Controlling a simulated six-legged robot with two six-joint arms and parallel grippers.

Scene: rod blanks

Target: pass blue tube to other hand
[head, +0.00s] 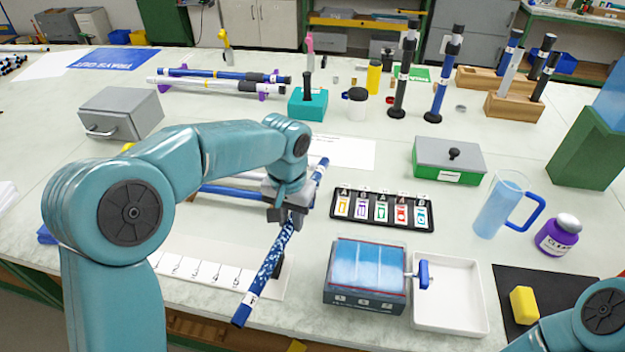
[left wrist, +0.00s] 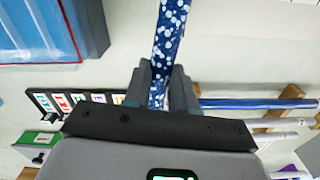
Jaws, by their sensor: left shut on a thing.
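A blue tube with white spots (head: 264,276) is held at a slant by my left gripper (head: 288,213) near the middle of the table. Its plain blue lower end points toward the front edge, and its upper end rises past the gripper to the right. In the left wrist view the spotted tube (left wrist: 168,38) sits between the two fingers (left wrist: 160,90), which are shut on it. Whether the lower end touches the table is unclear. A teal link of my right arm shows at the bottom right; its gripper is out of view.
Near the tube are a numbered white strip (head: 205,275), a blue-topped box with a crank (head: 365,290) and a white tray (head: 450,312). A labelled black card tray (head: 383,225) lies behind. Other rods lie on a low rack (head: 235,191). A pitcher (head: 500,212) stands right.

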